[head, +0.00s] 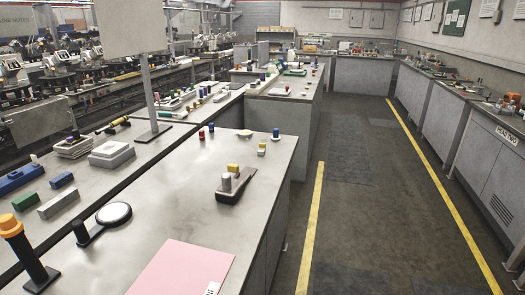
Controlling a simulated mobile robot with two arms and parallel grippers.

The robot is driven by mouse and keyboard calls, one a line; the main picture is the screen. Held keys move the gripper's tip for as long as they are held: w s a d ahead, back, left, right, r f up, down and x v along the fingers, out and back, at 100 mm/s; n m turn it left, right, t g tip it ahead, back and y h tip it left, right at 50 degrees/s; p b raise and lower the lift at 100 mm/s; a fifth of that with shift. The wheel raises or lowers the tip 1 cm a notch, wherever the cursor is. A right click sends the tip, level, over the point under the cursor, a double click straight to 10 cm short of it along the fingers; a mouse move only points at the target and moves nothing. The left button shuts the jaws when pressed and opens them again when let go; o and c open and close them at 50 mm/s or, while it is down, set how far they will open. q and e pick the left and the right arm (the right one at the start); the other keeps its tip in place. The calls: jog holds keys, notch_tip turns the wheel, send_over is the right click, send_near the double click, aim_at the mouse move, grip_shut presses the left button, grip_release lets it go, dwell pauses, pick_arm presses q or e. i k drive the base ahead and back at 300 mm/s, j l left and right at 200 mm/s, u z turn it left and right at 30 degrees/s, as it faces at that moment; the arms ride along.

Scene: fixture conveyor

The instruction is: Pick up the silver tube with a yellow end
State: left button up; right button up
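In the head view a small silver cylinder (226,182) stands upright on a dark fixture (243,187) on the near grey bench. A small yellow piece (233,168) shows right behind the cylinder. I cannot tell whether the two are joined as one tube. Farther back on the same bench is a smaller piece with a yellow top (262,145) and a greyish lower part. It is too small to tell its exact shape. Neither of my grippers is in view.
The grey bench (190,185) has clear room around the fixture. A pink sheet (185,265) lies at its front. A black post with an orange top (22,242) and a round black-rimmed disc (114,214) stand at left. A floor aisle (365,210) runs right of the bench.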

aim_at(261, 151)
jog(key=i+l+u, duration=0.1)
jog(key=l, duration=0.25)
jog(key=i+l, duration=0.3)
jog(key=i+l+u, duration=0.15)
jog(key=l, duration=0.25)
jog(key=i+l, duration=0.25)
jog(key=i+l+u, duration=0.15)
jog(key=l, duration=0.3)
jog(key=i+l, duration=0.2)
jog(key=l, duration=0.2)
jog(key=u, duration=0.05)
